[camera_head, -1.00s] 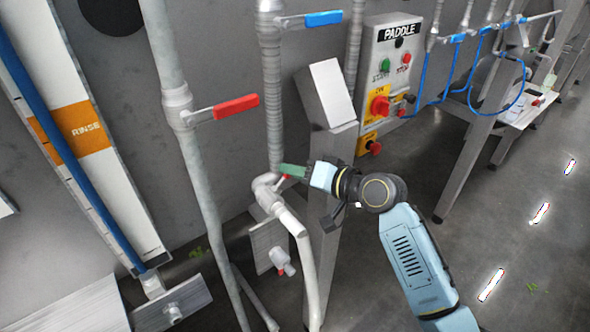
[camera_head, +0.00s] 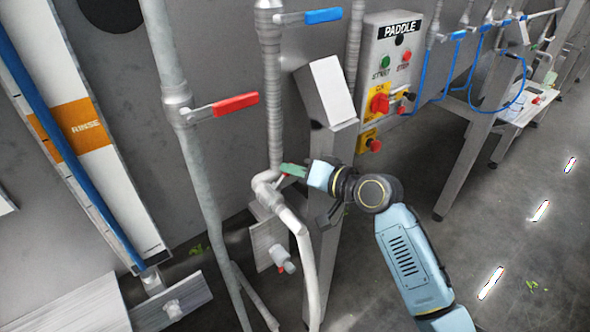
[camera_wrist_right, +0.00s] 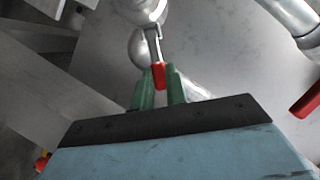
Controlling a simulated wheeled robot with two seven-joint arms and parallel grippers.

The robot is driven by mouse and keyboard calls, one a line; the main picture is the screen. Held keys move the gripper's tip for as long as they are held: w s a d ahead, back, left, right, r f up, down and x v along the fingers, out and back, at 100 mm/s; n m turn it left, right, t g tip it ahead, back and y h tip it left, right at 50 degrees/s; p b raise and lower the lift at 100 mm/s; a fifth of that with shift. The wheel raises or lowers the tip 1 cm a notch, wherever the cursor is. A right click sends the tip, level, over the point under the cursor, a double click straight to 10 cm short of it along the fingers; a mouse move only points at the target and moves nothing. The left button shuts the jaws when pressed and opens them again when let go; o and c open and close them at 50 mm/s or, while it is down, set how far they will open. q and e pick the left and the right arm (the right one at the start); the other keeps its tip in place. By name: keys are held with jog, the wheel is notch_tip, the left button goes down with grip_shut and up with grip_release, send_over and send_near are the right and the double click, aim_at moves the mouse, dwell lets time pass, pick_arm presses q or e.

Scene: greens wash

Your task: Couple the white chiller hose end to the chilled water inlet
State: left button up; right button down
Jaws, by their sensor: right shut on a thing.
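My right gripper (camera_head: 290,170) has green fingers. In the right wrist view (camera_wrist_right: 160,88) they are shut on a small red-tipped lever (camera_wrist_right: 158,75) of a silver fitting (camera_wrist_right: 140,48). In the head view this is beside a pale elbow fitting (camera_head: 264,186) under a ribbed vertical pipe (camera_head: 271,70). The white hose (camera_head: 311,275) runs down from this elbow; its end appears to meet the elbow, but I cannot tell how firmly it is seated. No label marks the chilled water inlet. My left gripper is not in view.
A blue-handled valve (camera_head: 322,16) is above and a red-handled valve (camera_head: 236,104) is on the pipe to the left. A grey post (camera_head: 335,130) and the PADDLE control box (camera_head: 390,65) stand close to my right arm. A fitting (camera_head: 284,260) sits on a plate below. Open floor (camera_head: 470,260) lies right.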

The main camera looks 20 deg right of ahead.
jog(key=shift+s+a+f+m+t+h+b, duration=0.1)
jog(key=shift+s+f+m+t+h+b, duration=0.1)
jog(key=shift+s+m+t+h+b, duration=0.6)
jog(key=shift+s+f+m+t+h+b, duration=0.35)
jog(key=shift+m+t+h, duration=0.55)
jog(key=shift+t, duration=0.75)
jog(key=shift+s+a+f+m+t+h+b, duration=0.1)
jog(key=shift+s+m+t+h+b, duration=0.3)
jog(key=shift+m+t+h+b, duration=0.65)
jog(key=shift+n+t+p, duration=0.3)
jog(key=shift+n+p, duration=0.05)
jog(key=c, duration=1.4)
grip_release()
jog(key=b+v, duration=0.2)
jog(key=v, duration=1.1)
jog(key=shift+s+d, duration=0.15)
jog(key=shift+s, duration=0.05)
